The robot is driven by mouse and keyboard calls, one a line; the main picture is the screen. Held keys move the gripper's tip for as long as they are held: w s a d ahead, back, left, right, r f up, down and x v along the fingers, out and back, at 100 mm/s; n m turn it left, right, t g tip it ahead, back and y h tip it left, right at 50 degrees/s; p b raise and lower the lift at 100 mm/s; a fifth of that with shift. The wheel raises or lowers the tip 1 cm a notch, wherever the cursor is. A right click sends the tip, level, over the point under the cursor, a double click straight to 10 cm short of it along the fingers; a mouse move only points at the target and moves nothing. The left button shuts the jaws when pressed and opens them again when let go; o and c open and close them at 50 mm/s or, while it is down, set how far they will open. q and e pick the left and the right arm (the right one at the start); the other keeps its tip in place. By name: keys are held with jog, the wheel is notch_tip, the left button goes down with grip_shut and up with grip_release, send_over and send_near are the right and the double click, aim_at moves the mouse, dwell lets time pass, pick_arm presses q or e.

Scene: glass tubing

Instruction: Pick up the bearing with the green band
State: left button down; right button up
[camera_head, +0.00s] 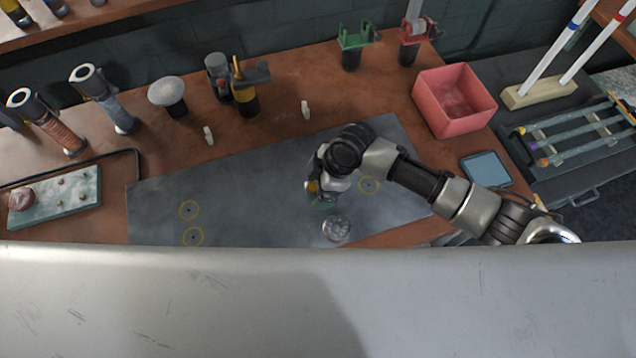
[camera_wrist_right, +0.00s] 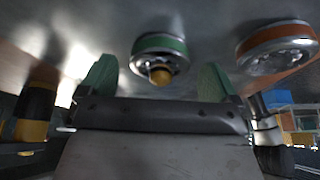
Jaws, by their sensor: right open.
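The bearing with the green band (camera_wrist_right: 160,44) shows in the right wrist view as a round metal piece with a yellow-orange centre. It lies ahead of my right gripper (camera_wrist_right: 156,70), in line with the gap between its two green fingers. The fingers are open and nothing is visibly held. In the head view my right gripper (camera_head: 320,202) is low over the grey mat, and the green-banded bearing cannot be made out there. My left gripper is not in view.
A bearing with an orange band (camera_wrist_right: 280,46) sits to the right in the wrist view. A round metal bearing (camera_head: 336,228), band colour unclear, is near the gripper on the grey mat (camera_head: 260,185). A red bin (camera_head: 453,120) stands to the right. The mat's left part is clear.

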jog(key=shift+a+f, duration=0.15)
jog(key=shift+f, duration=0.2)
jog(key=c, duration=1.1)
jog(key=shift+o, duration=0.2)
